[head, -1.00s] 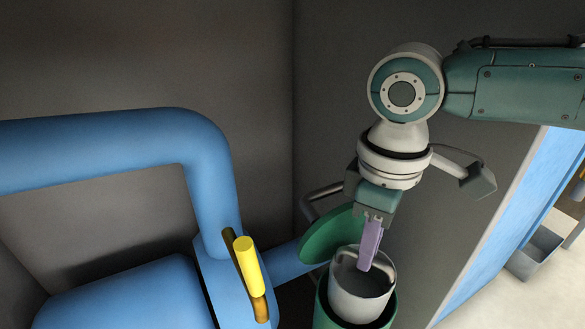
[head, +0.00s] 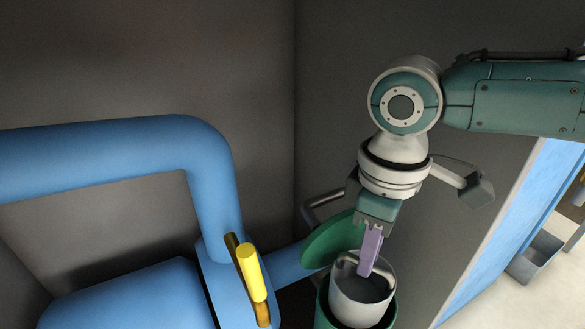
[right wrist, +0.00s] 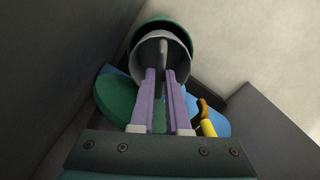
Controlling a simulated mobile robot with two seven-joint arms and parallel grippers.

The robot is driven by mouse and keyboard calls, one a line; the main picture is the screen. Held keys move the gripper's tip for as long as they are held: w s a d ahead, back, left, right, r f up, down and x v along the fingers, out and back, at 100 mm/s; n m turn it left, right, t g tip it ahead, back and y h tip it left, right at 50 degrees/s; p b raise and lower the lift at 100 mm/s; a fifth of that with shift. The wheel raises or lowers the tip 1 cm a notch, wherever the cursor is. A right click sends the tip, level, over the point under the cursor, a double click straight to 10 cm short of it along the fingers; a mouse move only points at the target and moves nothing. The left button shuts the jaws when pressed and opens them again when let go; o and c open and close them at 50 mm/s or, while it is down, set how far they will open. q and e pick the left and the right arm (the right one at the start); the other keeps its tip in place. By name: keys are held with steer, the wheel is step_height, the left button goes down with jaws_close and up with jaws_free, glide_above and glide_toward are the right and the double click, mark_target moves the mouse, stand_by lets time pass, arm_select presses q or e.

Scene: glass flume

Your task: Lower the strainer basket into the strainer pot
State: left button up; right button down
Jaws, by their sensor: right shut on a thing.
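The strainer basket (head: 361,301) is a grey cup with a handle across its top. My right gripper (head: 369,268), with purple fingers, is shut on that handle. The green strainer pot (head: 322,311) stands under and around the basket, and the basket's upper part shows above the pot's rim. In the right wrist view the basket (right wrist: 180,62) hangs beyond the fingers (right wrist: 163,80), with the pot's green rim (right wrist: 160,22) behind it. How deep the basket sits in the pot is hidden. My left gripper is not in view.
A round green lid (head: 326,240) stands tilted beside the pot. Large blue pipes (head: 215,190) and a yellow handle (head: 251,272) are at the left. Dark walls (head: 400,20) close in behind. A grey bin (head: 537,255) stands on the floor at right.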

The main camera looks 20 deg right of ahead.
mark_target(358, 295)
steer(key=shift+r, duration=0.1)
steer(key=shift+p, duration=0.4)
steer(key=shift+f+b, duration=0.3)
steer(key=shift+f, duration=0.2)
steer(key=shift+f+b, duration=0.6)
steer(key=shift+f, duration=0.45)
steer(key=shift+f+b, duration=0.75)
steer(key=shift+f, duration=0.4)
steer(key=shift+f+b, duration=0.7)
steer(key=shift+f, duration=0.35)
steer(key=shift+f+b, duration=1)
steer(key=shift+f, duration=0.45)
steer(key=c, duration=0.8)
jaws_free()
steer(key=shift+r, duration=0.15)
